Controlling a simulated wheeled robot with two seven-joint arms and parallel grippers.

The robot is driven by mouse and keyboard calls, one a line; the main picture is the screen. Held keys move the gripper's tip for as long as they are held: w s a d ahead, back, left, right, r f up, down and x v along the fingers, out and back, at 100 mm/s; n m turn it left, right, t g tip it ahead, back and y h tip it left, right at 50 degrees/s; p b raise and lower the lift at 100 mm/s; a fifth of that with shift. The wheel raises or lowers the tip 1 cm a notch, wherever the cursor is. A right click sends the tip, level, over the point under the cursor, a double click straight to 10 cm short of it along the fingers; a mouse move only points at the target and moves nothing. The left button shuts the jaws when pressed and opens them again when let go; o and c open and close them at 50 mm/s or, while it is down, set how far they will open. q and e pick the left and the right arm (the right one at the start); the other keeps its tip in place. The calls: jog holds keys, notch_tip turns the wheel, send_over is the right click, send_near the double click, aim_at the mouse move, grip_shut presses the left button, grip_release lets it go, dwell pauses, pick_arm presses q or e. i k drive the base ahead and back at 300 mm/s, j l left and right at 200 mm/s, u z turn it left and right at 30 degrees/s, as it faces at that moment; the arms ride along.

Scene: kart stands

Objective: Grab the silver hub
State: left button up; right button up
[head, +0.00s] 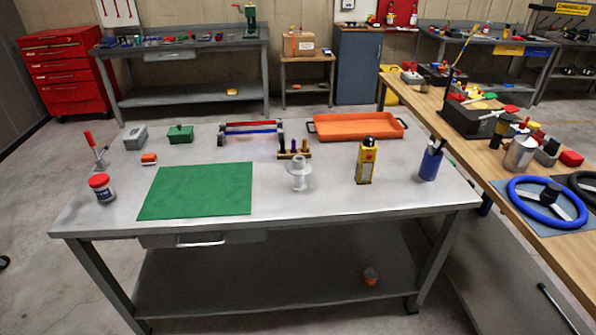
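The silver hub (299,173) stands upright on the grey metal table (225,227), near the middle of its front half. It is a pale, spool-like piece with a wide flange and a narrower top. It stands apart from the green mat (197,191) on its left and the yellow bottle (365,162) on its right. A small rack with upright pieces (294,151) is just behind it. Neither of my grippers is in the head view.
An orange tray (356,126) lies at the table's back right, and a blue cup (430,163) stands near the right edge. A wooden bench (478,158) adjoins on the right. The table front is clear.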

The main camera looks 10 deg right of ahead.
aim_at(299, 169)
jog(key=z, duration=0.45)
jog(key=i+j+z, duration=0.1)
jog(key=j+z, duration=0.15)
jog(key=z, duration=0.15)
jog(key=j+z, duration=0.25)
jog(key=z, duration=0.15)
jog(key=j+z, duration=0.25)
jog(key=z, duration=0.15)
jog(key=j+z, duration=0.4)
jog(key=i+l, duration=0.05)
jog(key=l, duration=0.05)
